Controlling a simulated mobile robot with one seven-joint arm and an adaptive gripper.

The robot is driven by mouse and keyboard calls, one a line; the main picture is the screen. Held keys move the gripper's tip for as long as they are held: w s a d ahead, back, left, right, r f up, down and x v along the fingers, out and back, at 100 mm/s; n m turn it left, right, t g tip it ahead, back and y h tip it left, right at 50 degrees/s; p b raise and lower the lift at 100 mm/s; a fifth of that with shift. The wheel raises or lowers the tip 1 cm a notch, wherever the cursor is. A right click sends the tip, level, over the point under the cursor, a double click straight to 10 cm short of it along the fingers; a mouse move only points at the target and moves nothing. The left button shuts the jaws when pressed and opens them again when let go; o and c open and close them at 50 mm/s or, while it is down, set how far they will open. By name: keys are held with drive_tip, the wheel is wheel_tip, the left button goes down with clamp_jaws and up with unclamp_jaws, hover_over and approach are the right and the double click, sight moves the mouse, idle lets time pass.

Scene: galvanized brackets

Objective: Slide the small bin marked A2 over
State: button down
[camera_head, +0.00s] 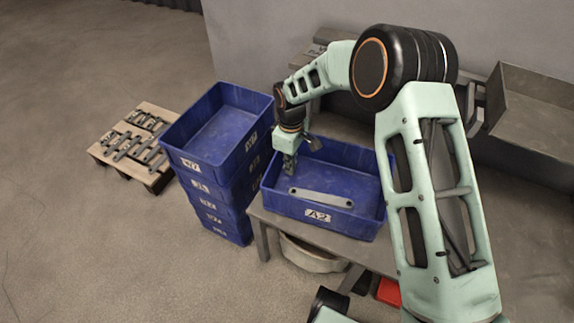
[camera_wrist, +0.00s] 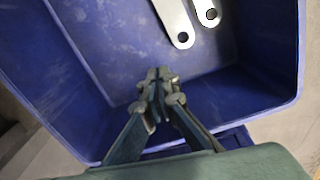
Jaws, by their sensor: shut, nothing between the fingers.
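The small blue bin marked A2 (camera_head: 319,215) sits on a metal table, its label facing the front. My gripper (camera_head: 289,172) is shut and empty, pointing down at the bin's left side. In the wrist view the shut fingertips (camera_wrist: 158,78) show over the bin's interior, near one wall of the bin (camera_wrist: 240,105). I cannot tell whether the fingers touch the bin.
A stack of blue bins (camera_head: 214,165) stands close to the left of bin A2. A wooden pallet with dark brackets (camera_head: 160,182) lies on the floor at left. A grey metal tray (camera_head: 535,105) is at right. Under the table (camera_head: 345,249) are a round container and something red.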

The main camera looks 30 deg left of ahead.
wheel_tip(320, 180, up, 10)
drive_tip(key=d+p, duration=0.1)
drive_tip(key=p, duration=0.1)
drive_tip(key=shift+p, duration=0.35)
drive_tip(key=shift+d, duration=0.1)
